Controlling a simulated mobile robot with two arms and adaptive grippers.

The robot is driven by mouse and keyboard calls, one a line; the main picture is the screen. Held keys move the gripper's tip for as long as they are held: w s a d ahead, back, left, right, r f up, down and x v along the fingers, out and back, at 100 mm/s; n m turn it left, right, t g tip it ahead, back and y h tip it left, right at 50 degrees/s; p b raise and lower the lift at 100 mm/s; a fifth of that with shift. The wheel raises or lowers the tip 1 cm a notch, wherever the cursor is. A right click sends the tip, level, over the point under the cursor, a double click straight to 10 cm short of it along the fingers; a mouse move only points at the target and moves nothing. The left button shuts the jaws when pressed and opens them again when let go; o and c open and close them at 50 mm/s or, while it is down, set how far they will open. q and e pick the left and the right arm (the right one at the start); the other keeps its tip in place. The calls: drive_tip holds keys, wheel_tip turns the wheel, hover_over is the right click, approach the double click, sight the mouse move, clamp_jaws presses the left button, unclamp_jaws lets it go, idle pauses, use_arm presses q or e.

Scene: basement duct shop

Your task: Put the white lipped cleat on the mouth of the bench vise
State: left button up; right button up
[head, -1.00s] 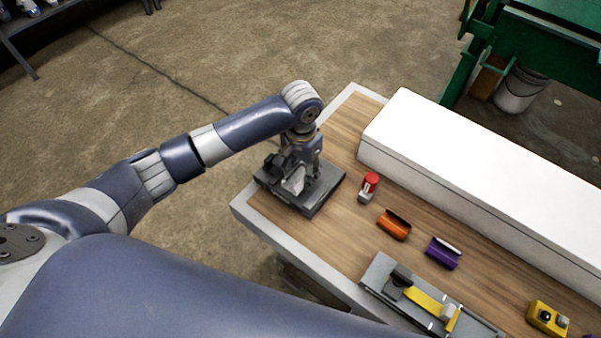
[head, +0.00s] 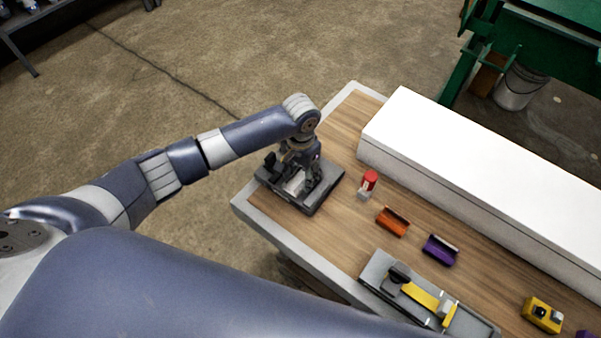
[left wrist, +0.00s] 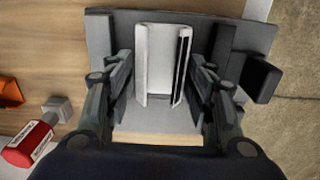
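The white lipped cleat (head: 294,185) sits at the mouth of the grey bench vise (head: 312,207) on the near left corner of the bench. In the left wrist view the cleat (left wrist: 153,65) lies lengthwise between the jaws of the vise (left wrist: 243,38), with a dark slot along its right side. My left gripper (head: 301,182) is low over the vise. In the left wrist view its fingers (left wrist: 160,82) stand apart on both sides of the cleat, with narrow gaps showing. Whether the cleat is fully seated is hard to see. My right gripper is out of view.
A red-capped item (head: 369,182), an orange cleat (head: 393,221) and a purple cleat (head: 440,250) lie right of the vise. A grey fixture with a yellow handle (head: 425,298) and a yellow box (head: 543,314) are nearer. A long white block (head: 480,170) lines the back.

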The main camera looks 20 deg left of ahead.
use_arm(q)
drive_tip(key=shift+r, duration=0.1)
wheel_tip(320, 180, up, 12)
drive_tip(key=b, duration=0.1)
drive_tip(key=shift+b, duration=0.35)
idle(0.4)
